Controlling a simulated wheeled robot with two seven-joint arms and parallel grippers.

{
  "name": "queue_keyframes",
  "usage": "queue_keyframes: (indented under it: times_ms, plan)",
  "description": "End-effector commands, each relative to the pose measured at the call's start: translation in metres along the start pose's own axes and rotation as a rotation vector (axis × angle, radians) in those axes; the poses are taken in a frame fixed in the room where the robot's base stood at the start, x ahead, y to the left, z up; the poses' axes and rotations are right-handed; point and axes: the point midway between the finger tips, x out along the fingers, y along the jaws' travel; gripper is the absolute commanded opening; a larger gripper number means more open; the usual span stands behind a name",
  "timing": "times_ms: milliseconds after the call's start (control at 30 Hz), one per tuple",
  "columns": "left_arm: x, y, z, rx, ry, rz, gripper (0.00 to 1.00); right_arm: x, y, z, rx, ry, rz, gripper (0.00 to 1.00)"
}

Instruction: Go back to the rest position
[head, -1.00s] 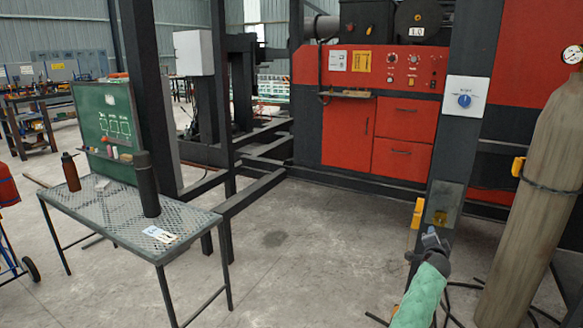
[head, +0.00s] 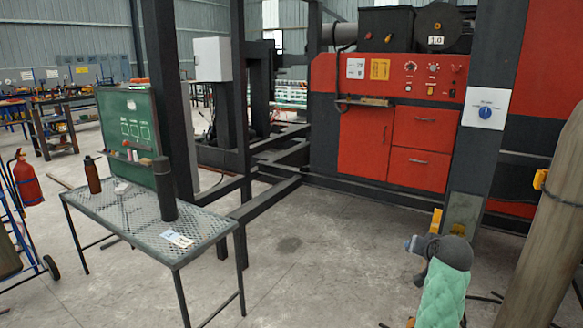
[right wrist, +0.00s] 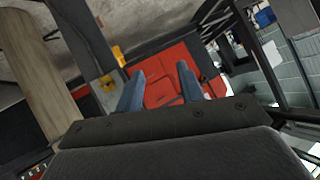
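My right gripper (head: 413,243) shows low at the right of the head view, at the end of my green-sleeved forearm. It points left and is in free air. In the right wrist view my right gripper (right wrist: 160,84) has its two blue-grey fingers apart, with nothing held between them. The red machine front shows beyond the fingers. My left gripper and left arm are not in view.
A mesh table (head: 140,215) with bottles stands at left. A red machine (head: 365,140) is behind. The middle floor is clear.

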Motion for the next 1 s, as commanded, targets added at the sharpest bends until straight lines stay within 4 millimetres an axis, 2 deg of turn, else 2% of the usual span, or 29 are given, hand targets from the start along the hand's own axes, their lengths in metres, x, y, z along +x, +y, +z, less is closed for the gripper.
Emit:
queue_keyframes:
  times_ms: [100, 400, 733, 1000]
  plan:
    - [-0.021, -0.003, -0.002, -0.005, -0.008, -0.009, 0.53, -0.027, -0.019, 0.043, -0.096, -0.076, 0.002, 0.38]
    - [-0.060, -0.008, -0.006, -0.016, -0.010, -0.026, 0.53, -0.084, -0.053, 0.149, -0.270, -0.234, -0.015, 0.38]
    - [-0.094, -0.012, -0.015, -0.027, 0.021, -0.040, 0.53, -0.147, -0.073, 0.260, -0.397, -0.373, -0.062, 0.38]
    - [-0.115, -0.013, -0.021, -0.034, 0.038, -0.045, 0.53, -0.199, -0.076, 0.352, -0.462, -0.516, -0.104, 0.38]
